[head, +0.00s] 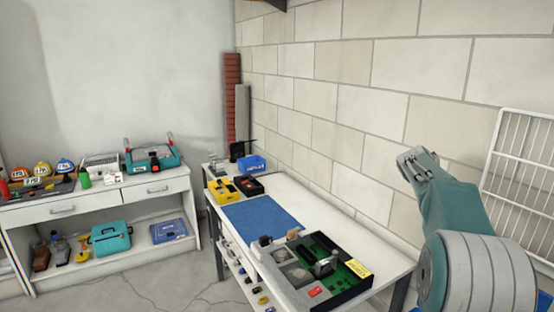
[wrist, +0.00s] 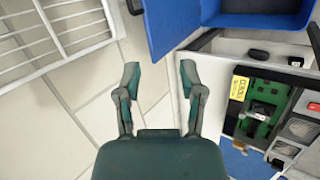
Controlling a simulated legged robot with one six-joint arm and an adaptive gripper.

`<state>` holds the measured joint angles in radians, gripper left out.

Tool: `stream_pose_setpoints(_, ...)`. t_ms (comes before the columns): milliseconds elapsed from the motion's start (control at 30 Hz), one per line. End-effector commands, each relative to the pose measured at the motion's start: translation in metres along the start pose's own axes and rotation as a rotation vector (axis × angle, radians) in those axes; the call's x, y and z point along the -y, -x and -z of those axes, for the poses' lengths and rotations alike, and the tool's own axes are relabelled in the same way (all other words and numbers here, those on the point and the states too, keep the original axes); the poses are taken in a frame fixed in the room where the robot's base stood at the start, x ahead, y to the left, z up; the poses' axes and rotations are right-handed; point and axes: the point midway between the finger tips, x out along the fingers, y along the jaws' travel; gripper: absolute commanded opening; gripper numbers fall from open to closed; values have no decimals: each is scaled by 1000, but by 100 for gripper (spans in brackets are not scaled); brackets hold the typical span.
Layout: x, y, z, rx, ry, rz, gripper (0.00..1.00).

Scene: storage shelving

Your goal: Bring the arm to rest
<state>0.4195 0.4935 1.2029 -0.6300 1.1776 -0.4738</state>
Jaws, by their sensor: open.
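My gripper (head: 418,162) is at the right in the head view, raised in front of the block wall and to the right of the white workbench. In the wrist view my gripper (wrist: 158,82) shows two fingers spread apart with nothing between them. It is open and empty. My teal arm reaches up from the lower right corner of the head view and hides part of the wall and the space behind it.
A white workbench (head: 372,240) holds a blue mat (head: 260,218), a tray with a green board (head: 345,268), a yellow bin (head: 222,191) and a blue bin (head: 252,164). A white wire rack (head: 520,165) stands close to my arm's right. A blue container (wrist: 172,25) shows in the wrist view.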

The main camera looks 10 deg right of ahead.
Motion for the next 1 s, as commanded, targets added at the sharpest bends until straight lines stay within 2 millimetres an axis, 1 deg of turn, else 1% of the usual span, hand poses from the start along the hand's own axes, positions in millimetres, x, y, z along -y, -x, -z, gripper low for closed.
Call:
stream_pose_setpoints(33, 9, 18, -3, -28, -12, 12, 51)
stream_pose_setpoints(200, 46, 65, -16, -114, -55, 64, 51)
stream_pose_setpoints(367, 83, 105, -34, -189, -97, 120, 51)
stream_pose_setpoints(500, 118, 134, -54, -249, -134, 174, 51)
stream_pose_setpoints(600, 145, 151, -70, -291, -161, 216, 51)
stream_pose_setpoints(767, 188, 173, -99, -349, -205, 286, 51)
stream_pose_setpoints(800, 199, 178, -106, -363, -214, 305, 51)
stream_pose_setpoints(867, 215, 183, -118, -383, -232, 333, 51)
stream_pose_setpoints(1000, 254, 192, -146, -425, -269, 401, 51)
